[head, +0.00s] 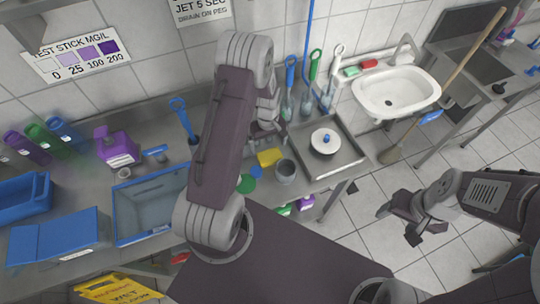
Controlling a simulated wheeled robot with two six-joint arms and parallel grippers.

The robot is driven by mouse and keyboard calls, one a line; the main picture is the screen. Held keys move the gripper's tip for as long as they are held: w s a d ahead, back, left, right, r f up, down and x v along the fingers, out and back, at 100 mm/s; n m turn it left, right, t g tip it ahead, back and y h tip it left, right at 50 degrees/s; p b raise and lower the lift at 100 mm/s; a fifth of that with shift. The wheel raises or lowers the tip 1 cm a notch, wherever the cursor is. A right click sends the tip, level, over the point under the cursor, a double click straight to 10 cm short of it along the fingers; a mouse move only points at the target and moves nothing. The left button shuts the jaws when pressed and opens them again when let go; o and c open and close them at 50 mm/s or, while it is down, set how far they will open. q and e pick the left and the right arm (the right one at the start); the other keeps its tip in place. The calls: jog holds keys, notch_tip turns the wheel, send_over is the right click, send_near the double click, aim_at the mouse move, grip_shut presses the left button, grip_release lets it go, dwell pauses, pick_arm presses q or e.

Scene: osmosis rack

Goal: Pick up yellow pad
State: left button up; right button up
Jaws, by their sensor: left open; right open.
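The yellow pad (269,157) lies on the steel counter, between my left arm and a grey cup (286,171). Its left part is close to the edge of my arm in the picture. My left gripper (268,130) is above and behind the pad in the head view, partly hidden by my own arm. It is open and apart from the pad. My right gripper (399,224) is open and empty over the tiled floor at the right, far from the pad.
Green (246,183) and blue (256,171) round pieces lie beside the pad. A tray with a white lidded pot (324,141) is to the right. Brushes (308,98) stand behind. A blue-rimmed bin (153,204) is left. A broom (452,77) leans near the sink (398,92).

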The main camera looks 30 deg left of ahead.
aim_at(269, 152)
pick_arm(q)
jog(key=shift+w+f, duration=0.1)
jog(key=shift+f, duration=0.35)
notch_tip(269, 152, down, 4)
jog(key=shift+d+r+p, duration=0.1)
jog(key=shift+p, duration=0.95)
jog(key=shift+f, duration=0.4)
jog(key=c, duration=1.2)
jog(key=shift+o, duration=0.2)
